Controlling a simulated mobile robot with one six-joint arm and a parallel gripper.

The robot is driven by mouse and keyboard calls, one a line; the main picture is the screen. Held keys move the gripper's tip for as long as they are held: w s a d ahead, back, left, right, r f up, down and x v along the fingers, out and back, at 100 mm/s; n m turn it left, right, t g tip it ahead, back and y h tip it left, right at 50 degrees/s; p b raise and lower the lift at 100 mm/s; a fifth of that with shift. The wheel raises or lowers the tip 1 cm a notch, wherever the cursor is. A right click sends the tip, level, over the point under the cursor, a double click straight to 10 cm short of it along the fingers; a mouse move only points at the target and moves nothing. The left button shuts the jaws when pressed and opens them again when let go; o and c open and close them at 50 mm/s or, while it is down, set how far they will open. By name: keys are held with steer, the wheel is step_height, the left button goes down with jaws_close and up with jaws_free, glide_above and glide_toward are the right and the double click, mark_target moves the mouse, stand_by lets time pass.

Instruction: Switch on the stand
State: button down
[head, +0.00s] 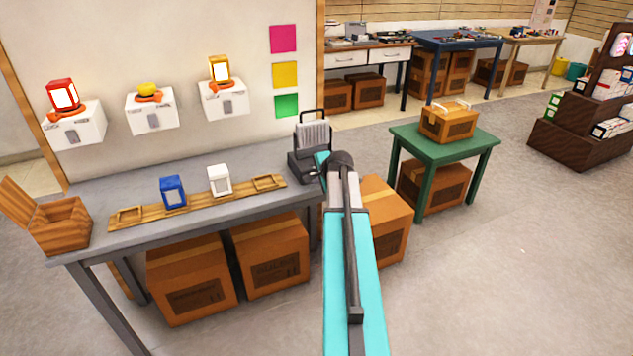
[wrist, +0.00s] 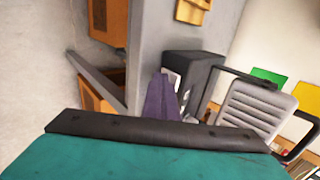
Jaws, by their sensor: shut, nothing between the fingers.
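The likely stand is a dark grey base with a ribbed grey panel and a black handle (head: 312,135), at the right end of the grey table. In the wrist view its dark base (wrist: 200,68) and ribbed panel (wrist: 258,105) are close. My gripper (wrist: 168,88) is shut and empty, close to the front of the base. I cannot tell whether it touches. A pale patch shows on the base behind the fingers, partly hidden by them. No switch can be made out clearly. In the head view my arm hides part of the base.
The grey table (head: 150,240) holds a wooden rack (head: 145,212) with a blue lantern (head: 173,192) and a white lantern (head: 219,180). An open wooden box (head: 62,226) stands at left. White wall boxes (head: 152,113) hang above. Cardboard boxes (head: 385,215) and a green table (head: 445,148) are at right.

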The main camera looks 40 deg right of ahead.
steer(key=shift+d+r, duration=0.1)
steer(key=shift+r, duration=0.05)
steer(key=shift+r+p, duration=0.55)
steer(key=shift+r, duration=0.1)
stand_by(0.4)
steer(key=s+f+v, duration=0.1)
steer(key=v, duration=1.2)
steer(key=shift+s+a+f+b, duration=0.2)
steer(key=shift+s+a+b, duration=0.1)
steer(key=shift+a, duration=0.1)
steer(key=shift+w, duration=0.1)
